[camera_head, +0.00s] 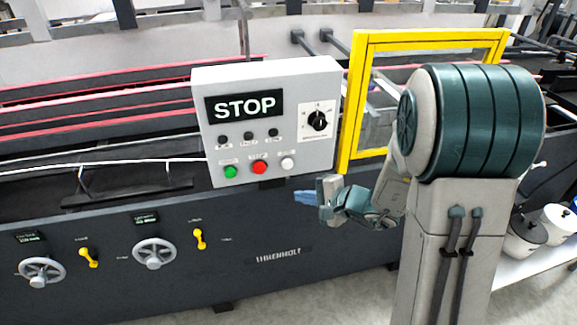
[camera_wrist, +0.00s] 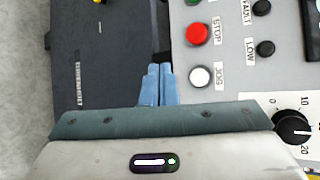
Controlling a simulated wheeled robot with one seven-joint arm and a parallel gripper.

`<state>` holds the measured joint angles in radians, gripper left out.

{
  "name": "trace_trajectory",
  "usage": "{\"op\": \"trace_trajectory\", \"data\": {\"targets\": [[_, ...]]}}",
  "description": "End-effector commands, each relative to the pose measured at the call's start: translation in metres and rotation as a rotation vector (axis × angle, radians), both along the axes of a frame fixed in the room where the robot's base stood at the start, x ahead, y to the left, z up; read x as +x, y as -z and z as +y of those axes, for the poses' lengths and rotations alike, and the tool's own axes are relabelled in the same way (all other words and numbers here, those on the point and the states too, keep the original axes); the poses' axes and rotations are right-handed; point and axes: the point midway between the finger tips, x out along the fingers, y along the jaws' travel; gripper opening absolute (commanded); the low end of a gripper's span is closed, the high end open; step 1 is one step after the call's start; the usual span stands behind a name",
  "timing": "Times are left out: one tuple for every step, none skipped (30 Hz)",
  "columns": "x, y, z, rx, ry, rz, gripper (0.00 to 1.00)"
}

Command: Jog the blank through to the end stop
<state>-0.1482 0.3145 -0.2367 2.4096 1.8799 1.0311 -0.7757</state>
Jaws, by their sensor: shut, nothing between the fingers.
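A grey control box (camera_head: 265,115) stands on the machine, and its display (camera_head: 244,105) reads STOP. Its bottom row has a green button (camera_head: 231,171), a red button (camera_head: 259,167) and a white button (camera_head: 288,164). In the wrist view the white button (camera_wrist: 200,76) is labelled JOG and the red button (camera_wrist: 197,33) STOP. My gripper (camera_head: 303,197) is shut and empty, below and to the right of the white button. In the wrist view my blue fingertips (camera_wrist: 159,72) lie beside the JOG button, apart from it in the picture. I cannot make out the blank or the end stop.
A yellow guard frame (camera_head: 357,100) stands right of the box, close behind my arm. A rotary knob (camera_head: 317,120) is on the box. Handwheels (camera_head: 154,253) and yellow levers (camera_head: 200,239) stick out of the machine's front. The floor before it is clear.

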Motion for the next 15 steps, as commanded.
{"op": "trace_trajectory", "data": {"targets": [[0.000, 0.000, 0.000, 0.000, 0.000, 0.000, 0.00], [0.001, -0.001, 0.000, 0.000, 0.000, 0.000, 0.00], [0.002, -0.001, 0.001, 0.000, -0.001, 0.001, 0.00], [0.004, -0.002, 0.001, -0.001, -0.002, 0.000, 0.00], [0.006, -0.002, 0.002, -0.001, -0.002, 0.000, 0.00], [0.009, -0.003, 0.003, 0.000, -0.001, 0.001, 0.00], [0.012, -0.003, 0.004, -0.001, -0.001, 0.001, 0.00], [0.016, -0.003, 0.005, 0.000, -0.001, 0.001, 0.00], [0.020, -0.004, 0.006, 0.000, -0.002, 0.002, 0.00], [0.024, -0.004, 0.008, 0.000, -0.002, 0.002, 0.00], [0.028, -0.005, 0.009, -0.001, -0.004, 0.002, 0.00], [0.034, -0.005, 0.010, -0.001, -0.003, 0.001, 0.00], [0.038, -0.005, 0.012, 0.000, -0.002, 0.002, 0.00], [0.043, -0.005, 0.013, -0.001, -0.003, 0.001, 0.00], [0.048, -0.005, 0.014, -0.001, -0.003, 0.001, 0.00]]}}
